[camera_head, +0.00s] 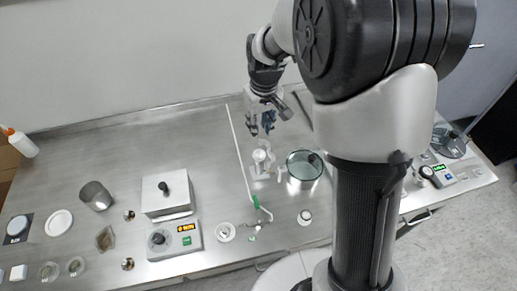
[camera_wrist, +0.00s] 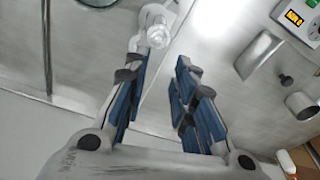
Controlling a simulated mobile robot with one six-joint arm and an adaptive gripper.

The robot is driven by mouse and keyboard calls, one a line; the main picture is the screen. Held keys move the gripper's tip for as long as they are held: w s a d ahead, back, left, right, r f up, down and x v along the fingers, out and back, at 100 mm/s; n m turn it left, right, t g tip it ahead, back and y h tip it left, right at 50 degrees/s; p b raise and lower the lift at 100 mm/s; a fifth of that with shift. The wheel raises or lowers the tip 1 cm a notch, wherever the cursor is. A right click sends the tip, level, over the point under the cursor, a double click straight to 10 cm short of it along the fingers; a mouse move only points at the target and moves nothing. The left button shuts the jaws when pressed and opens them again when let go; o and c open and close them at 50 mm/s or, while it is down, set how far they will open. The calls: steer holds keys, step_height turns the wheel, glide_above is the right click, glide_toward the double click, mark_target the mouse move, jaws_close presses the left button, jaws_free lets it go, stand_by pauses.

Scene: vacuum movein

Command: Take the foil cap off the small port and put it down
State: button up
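My gripper (camera_head: 265,128) hangs over the back middle of the steel bench. In the wrist view its two blue-padded fingers are apart, and the gap between them (camera_wrist: 160,58) is empty. A pale upright fitting with a small side arm (camera_head: 262,160) stands on the bench below the gripper. In the wrist view its shiny rounded top (camera_wrist: 158,34) lies just beyond the fingertips, roughly in line with the gap and apart from the fingers. This top may be the foil cap on the small port; I cannot tell its material.
A round glass-topped vessel (camera_head: 304,169) stands close to the right of the fitting. A thin white rod or tube (camera_head: 238,150) runs to its left. A white box with a black knob (camera_head: 167,194) and a metal cup (camera_head: 95,195) stand farther left. Bare bench (camera_head: 150,135) lies at the back left.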

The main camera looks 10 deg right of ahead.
steer(key=b, duration=0.1)
glide_above(259, 150)
steer(key=f, duration=0.6)
steer(key=shift+s+a+f, duration=0.1)
steer(key=shift+s+f, duration=0.25)
step_height(259, 150, down, 5)
steer(key=shift+w+r+b, duration=0.1)
steer(key=shift+r+b, duration=0.1)
steer(key=shift+b, duration=0.7)
steer(key=shift+w+f, duration=0.15)
steer(key=shift+f, duration=0.2)
steer(key=shift+c, duration=0.2)
steer(key=c, duration=0.4)
